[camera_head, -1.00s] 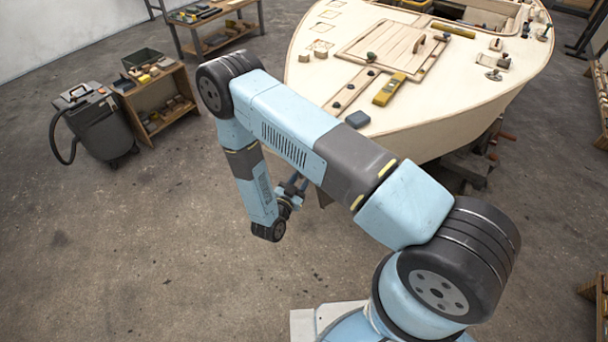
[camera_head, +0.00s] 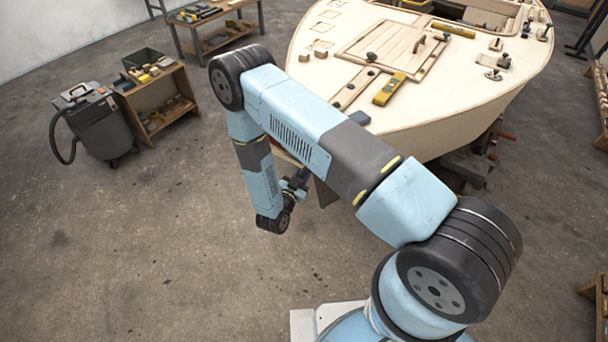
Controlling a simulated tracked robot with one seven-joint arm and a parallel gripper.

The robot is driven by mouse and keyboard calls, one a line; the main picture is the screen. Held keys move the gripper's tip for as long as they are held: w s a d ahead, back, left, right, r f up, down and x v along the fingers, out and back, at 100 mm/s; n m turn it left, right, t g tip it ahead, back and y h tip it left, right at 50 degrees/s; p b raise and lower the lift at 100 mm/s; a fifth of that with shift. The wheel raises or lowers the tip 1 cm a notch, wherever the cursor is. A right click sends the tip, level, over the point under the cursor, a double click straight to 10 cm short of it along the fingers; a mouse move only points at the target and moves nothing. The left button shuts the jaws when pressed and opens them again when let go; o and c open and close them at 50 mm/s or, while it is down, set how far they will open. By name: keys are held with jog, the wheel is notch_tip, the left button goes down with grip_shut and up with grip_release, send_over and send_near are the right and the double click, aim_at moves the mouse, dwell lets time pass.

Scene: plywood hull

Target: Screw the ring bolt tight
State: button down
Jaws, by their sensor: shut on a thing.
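My gripper (camera_head: 298,180) shows only in part, below my light blue and grey arm. It points up and to the right, toward the bow side of the plywood hull (camera_head: 430,138). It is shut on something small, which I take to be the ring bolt. The ring bolt itself cannot be made out; my forearm and gripper hide that spot. How far the bolt sits in the hull cannot be seen.
A grey shop vacuum (camera_head: 98,120) and a wooden shelf (camera_head: 160,100) stand at left. A workbench (camera_head: 212,25) stands behind. The floor at lower left is clear.

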jog(key=shift+s+d+f, duration=0.1)
jog(key=shift+s+d, duration=0.05)
jog(key=shift+d, duration=0.1)
jog(key=shift+m, duration=0.3)
jog(key=m, duration=0.1)
jog(key=m+t, duration=0.1)
jog(key=shift+a+m+y, duration=0.2)
jog(key=shift+m+y, duration=0.1)
jog(key=shift+m, duration=0.1)
jog(key=shift+w+m+t, duration=0.25)
jog(key=shift+m+t, duration=0.25)
jog(key=shift+m, duration=0.5)
jog(key=shift+a+m+y, duration=0.1)
jog(key=shift+m+y, duration=0.2)
jog(key=shift+y, duration=0.1)
dwell(0.4)
jog(key=c, duration=1.2)
grip_release()
jog(key=shift+a+r, duration=0.15)
jog(key=shift+r, duration=0.05)
jog(key=shift+w+a, duration=0.1)
